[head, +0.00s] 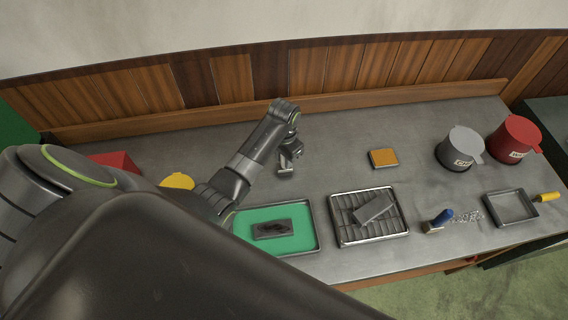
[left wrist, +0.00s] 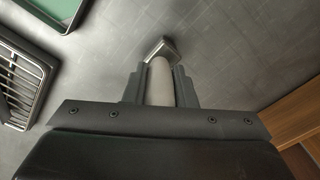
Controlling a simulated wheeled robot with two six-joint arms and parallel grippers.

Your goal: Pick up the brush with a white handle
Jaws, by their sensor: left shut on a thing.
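My left gripper (head: 290,153) is over the middle of the grey workbench, behind the green tray. In the left wrist view its two fingers (left wrist: 160,82) are shut on a whitish round handle (left wrist: 160,86), one on each side. A grey, squarish head (left wrist: 163,49) shows past the fingertips; I take this to be the white-handled brush. In the head view only a small grey part of it (head: 285,171) shows under the gripper. Whether it touches the bench is unclear. My right gripper is not in view.
A green tray (head: 308,240) with a dark block and a ribbed tray (head: 335,239) with a grey block stand in front. To the right are a blue brush (head: 440,219), a dustpan (head: 512,207), an orange sponge (head: 383,158), and grey (head: 460,147) and red (head: 513,138) containers.

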